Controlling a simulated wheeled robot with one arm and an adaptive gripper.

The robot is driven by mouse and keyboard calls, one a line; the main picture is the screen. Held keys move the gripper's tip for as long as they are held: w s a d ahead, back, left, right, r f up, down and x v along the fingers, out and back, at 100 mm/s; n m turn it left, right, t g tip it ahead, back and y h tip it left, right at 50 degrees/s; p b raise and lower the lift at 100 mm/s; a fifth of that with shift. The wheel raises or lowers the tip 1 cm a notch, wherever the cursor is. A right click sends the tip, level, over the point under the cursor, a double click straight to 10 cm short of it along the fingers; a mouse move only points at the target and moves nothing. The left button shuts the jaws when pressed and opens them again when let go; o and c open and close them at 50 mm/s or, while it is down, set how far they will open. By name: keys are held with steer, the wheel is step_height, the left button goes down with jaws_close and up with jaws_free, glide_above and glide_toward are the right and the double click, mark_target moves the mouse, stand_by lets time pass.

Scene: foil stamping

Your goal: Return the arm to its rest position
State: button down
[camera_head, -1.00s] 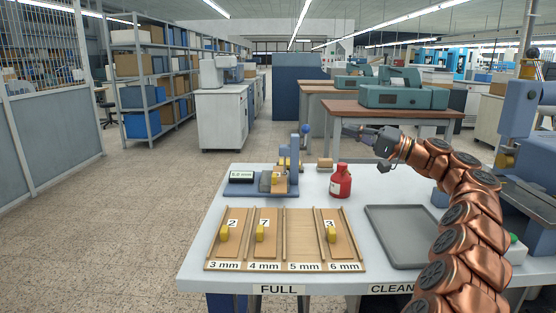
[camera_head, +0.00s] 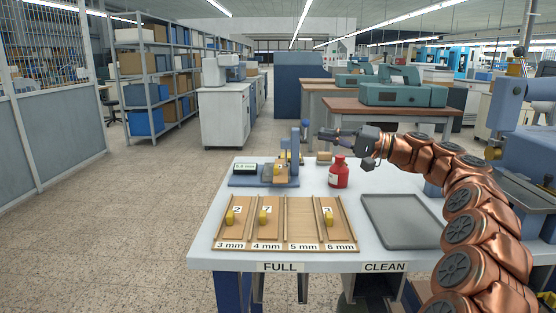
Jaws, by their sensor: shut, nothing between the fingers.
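My copper-coloured arm comes in from the lower right and reaches left over the back of the white table (camera_head: 215,255). My gripper (camera_head: 324,134) is at its end, shut and empty, pointing left. In the picture it lies above the red bottle (camera_head: 339,172) and right of the blue gauge stand (camera_head: 295,150). It holds nothing and appears clear of the table top.
A wooden rack (camera_head: 298,215) has lanes marked 3 to 6 mm, with yellow-knobbed blocks in three lanes; the 5 mm lane is bare. A grey tray (camera_head: 400,222) is empty. A small wooden block (camera_head: 324,157) stands behind. A blue machine (camera_head: 512,105) is at right.

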steer(key=s+a+f+n+g+h, duration=0.1)
steer(key=s+a+f+g+h, duration=0.2)
steer(key=s+a, duration=0.5)
steer(key=s+a+f+g+h, duration=0.1)
steer(key=s+a+f+g, duration=0.2)
steer(key=s+a+f, duration=0.45)
steer(key=s+d+f+g+h, duration=0.2)
steer(key=s+f+h, duration=0.35)
steer(key=s, duration=0.85)
steer(key=s+d+f+g+h, duration=0.1)
steer(key=s+d+f+h, duration=0.3)
steer(key=s+d+f, duration=0.6)
steer(key=s+d+f+h, duration=0.5)
steer(key=s+d+f, duration=0.3)
steer(key=s, duration=0.4)
steer(key=s+d+p+v, duration=0.1)
steer(key=s+p+v, duration=0.1)
steer(key=p+v, duration=0.7)
steer(key=s+d+r+p+v, duration=0.1)
steer(key=s+p+v, duration=0.1)
steer(key=p+v, duration=0.7)
step_height(320, 180, up, 2)
steer(key=shift+r+t, duration=0.2)
steer(key=shift+t, duration=0.1)
